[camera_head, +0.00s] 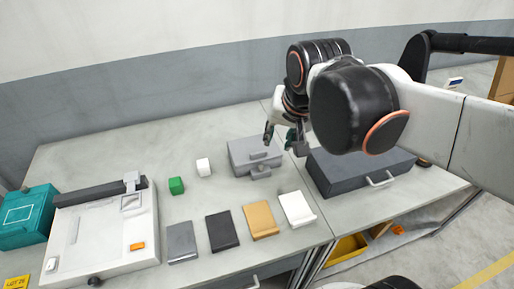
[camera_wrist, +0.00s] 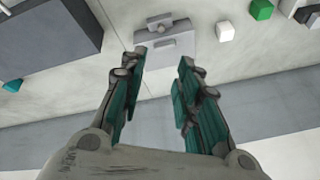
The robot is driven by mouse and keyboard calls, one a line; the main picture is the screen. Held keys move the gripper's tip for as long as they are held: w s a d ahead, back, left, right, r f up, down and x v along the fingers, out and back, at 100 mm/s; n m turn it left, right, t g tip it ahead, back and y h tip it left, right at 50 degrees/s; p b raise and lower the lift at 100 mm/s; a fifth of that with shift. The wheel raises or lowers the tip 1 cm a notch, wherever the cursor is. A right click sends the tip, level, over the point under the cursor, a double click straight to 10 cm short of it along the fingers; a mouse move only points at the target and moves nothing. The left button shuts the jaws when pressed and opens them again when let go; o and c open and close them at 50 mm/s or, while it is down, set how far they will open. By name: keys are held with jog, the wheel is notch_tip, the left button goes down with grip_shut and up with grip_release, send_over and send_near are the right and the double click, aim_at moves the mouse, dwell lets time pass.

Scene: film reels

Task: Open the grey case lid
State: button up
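The light grey case (camera_head: 240,148) lies shut on the table, with a small raised handle on its top and a grey latch-like part at its front edge. In the wrist view the case (camera_wrist: 178,46) is straight ahead, just beyond the fingertips. My gripper (camera_head: 284,141) is open and empty, above the right back part of the case. The wrist view shows its two teal-padded fingers (camera_wrist: 163,60) spread wide with nothing between them. I cannot tell the exact height of the fingertips above the lid.
A larger dark case (camera_head: 342,178) with a handle stands right of the grey case. A green block (camera_head: 176,186) and white block (camera_head: 203,167) sit left. Several flat pieces, including a tan one (camera_head: 260,221), lie in front. A white machine (camera_head: 108,240) stands far left.

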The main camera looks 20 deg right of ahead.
jog(key=w+f+m+g, duration=0.2)
jog(key=w+m+g, duration=0.1)
jog(key=w+m, duration=0.4)
jog(key=m+g+p, duration=0.1)
jog(key=m+g, duration=0.1)
jog(key=m, duration=0.4)
send_over(258, 150)
jog(key=s, duration=0.3)
notch_tip(258, 150, down, 5)
jog(key=f+b, duration=0.1)
jog(key=f, duration=0.3)
jog(key=f+b, duration=0.2)
jog(key=f, duration=0.3)
jog(key=a+f+b, duration=0.1)
jog(key=f, duration=0.3)
jog(key=shift+f, duration=0.3)
grip_shut()
